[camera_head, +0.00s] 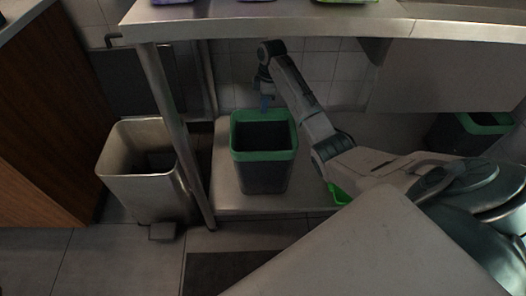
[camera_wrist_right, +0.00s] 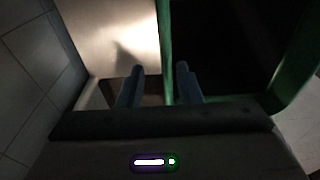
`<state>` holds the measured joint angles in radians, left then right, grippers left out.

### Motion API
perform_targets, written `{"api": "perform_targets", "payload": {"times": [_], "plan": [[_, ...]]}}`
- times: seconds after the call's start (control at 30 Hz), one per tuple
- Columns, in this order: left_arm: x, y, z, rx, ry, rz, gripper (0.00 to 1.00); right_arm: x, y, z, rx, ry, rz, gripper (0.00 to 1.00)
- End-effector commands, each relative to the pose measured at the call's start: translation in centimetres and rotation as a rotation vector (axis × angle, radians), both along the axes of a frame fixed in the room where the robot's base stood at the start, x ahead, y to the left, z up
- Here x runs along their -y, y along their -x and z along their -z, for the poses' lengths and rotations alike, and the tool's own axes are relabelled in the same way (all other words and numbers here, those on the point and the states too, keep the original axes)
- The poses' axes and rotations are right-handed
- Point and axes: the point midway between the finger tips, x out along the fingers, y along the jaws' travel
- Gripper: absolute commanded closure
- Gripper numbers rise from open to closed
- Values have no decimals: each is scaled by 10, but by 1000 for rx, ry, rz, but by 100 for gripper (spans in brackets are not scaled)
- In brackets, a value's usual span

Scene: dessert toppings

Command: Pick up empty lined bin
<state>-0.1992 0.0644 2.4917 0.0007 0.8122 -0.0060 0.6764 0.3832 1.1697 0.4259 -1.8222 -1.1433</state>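A dark grey bin with a green rim (camera_head: 264,156) stands upright on the low metal shelf, and its inside looks dark and empty. My right gripper (camera_head: 265,104) points down at the bin's far rim. In the right wrist view, the gripper's two blue fingers (camera_wrist_right: 160,72) are apart, with the bin's green wall (camera_wrist_right: 166,42) running between their tips. They straddle the edge, and I cannot tell whether either finger touches it. My left gripper is not in view.
A metal pedal bin (camera_head: 140,187) stands open on the floor at left, beside a table leg (camera_head: 176,120). The metal tabletop (camera_head: 235,28) lies above the shelf. Another green-rimmed bin (camera_head: 482,123) is at the far right. A green piece (camera_head: 340,195) shows under my right arm.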

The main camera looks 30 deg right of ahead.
Motion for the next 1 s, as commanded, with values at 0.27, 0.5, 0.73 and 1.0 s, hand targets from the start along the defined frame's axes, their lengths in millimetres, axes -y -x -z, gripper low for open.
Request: {"api": "perform_targets", "payload": {"times": [0.27, 0.5, 0.73, 1.0], "plan": [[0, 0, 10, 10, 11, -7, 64, -5, 1, 28, -1, 1, 0, 68], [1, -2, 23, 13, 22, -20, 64, -11, 3, 62, 0, 1, 0, 68], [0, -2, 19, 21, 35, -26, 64, -11, 2, 63, 1, 2, 0, 68], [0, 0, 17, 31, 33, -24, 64, -11, 2, 63, 1, 2, 0, 100]]}}
